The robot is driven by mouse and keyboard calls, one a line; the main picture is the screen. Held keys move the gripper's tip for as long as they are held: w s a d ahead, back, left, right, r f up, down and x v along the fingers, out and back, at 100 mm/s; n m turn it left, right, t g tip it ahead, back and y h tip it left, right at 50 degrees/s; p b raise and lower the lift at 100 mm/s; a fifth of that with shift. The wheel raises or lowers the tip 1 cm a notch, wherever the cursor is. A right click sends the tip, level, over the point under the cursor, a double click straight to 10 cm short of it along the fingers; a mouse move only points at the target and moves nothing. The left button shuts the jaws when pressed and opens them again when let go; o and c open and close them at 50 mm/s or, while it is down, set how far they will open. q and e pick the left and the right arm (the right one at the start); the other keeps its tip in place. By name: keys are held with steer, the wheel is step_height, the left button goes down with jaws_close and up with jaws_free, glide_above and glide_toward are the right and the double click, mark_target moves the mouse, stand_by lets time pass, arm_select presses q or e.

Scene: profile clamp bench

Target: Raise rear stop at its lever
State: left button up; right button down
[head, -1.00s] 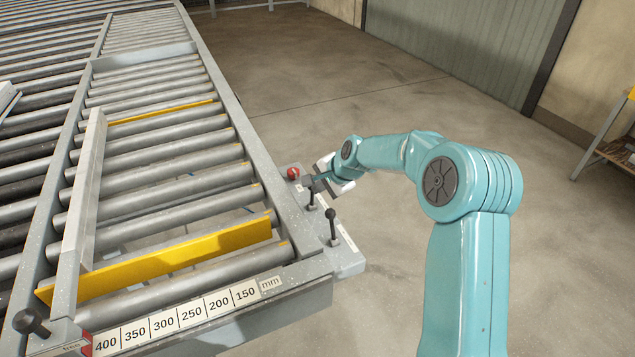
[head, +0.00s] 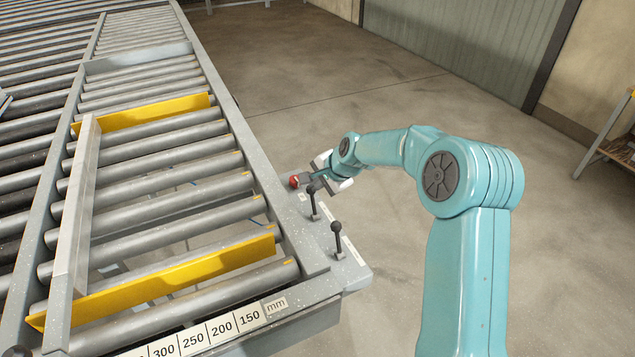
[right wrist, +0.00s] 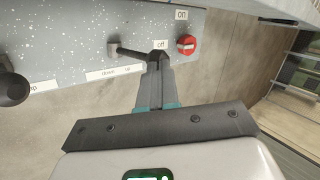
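The rear stop (head: 140,113) is a yellow plate standing up between the rollers at the far end of the grey rail. Its lever (head: 313,205), a black-knobbed rod, stands on the grey side plate; in the right wrist view the lever (right wrist: 132,53) points right, with "down" and "up" printed below. My right gripper (head: 316,184) is at this lever's knob. In the right wrist view its fingers (right wrist: 155,73) are close together, with tips at the knob; a grip around it cannot be made out. My left gripper is out of view.
A second black-knobbed lever (head: 337,238) stands closer to me. The front yellow stop (head: 160,277) is also up. A grey rail (head: 78,210) crosses the rollers. Floor right of the bench is clear.

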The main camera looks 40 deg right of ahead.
stand_by(0.3)
step_height(320, 180, up, 10)
steer(key=s+d+p, duration=0.1)
steer(key=s+p, duration=0.1)
steer(key=p, duration=0.4)
steer(key=shift+s, duration=0.15)
steer(key=shift+d+f, duration=0.1)
steer(key=shift+f, duration=0.05)
